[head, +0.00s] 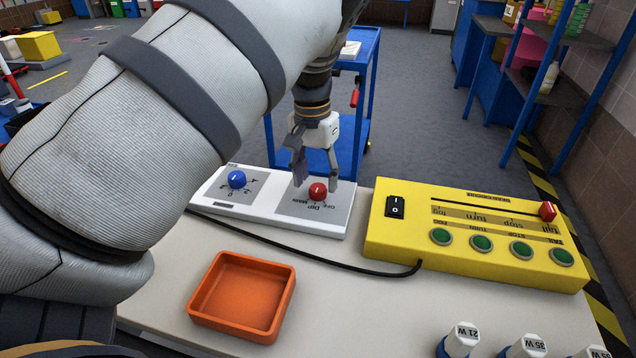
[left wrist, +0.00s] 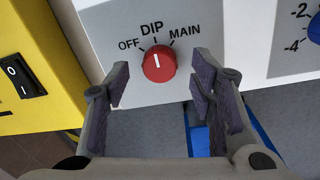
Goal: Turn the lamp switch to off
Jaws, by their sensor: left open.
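The lamp switch is a red knob (head: 318,192) on a white panel (head: 290,221), with the labels OFF, DIP and MAIN. In the left wrist view the knob (left wrist: 158,63) has a white line that points toward DIP, the middle label. My left gripper (head: 315,176) is over the panel at the knob, pointing down. In the left wrist view its fingers (left wrist: 162,82) are spread, one to each side of the knob, with nothing held. Whether a finger touches the knob I cannot tell. My right gripper is not in view.
A blue knob (head: 237,179) is on the panel's left half. A yellow control box (head: 385,240) with a black rocker switch (head: 395,207) and a red slider knob (head: 547,211) stands to the right. An orange tray (head: 207,282) and a black cable (head: 330,263) lie in front.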

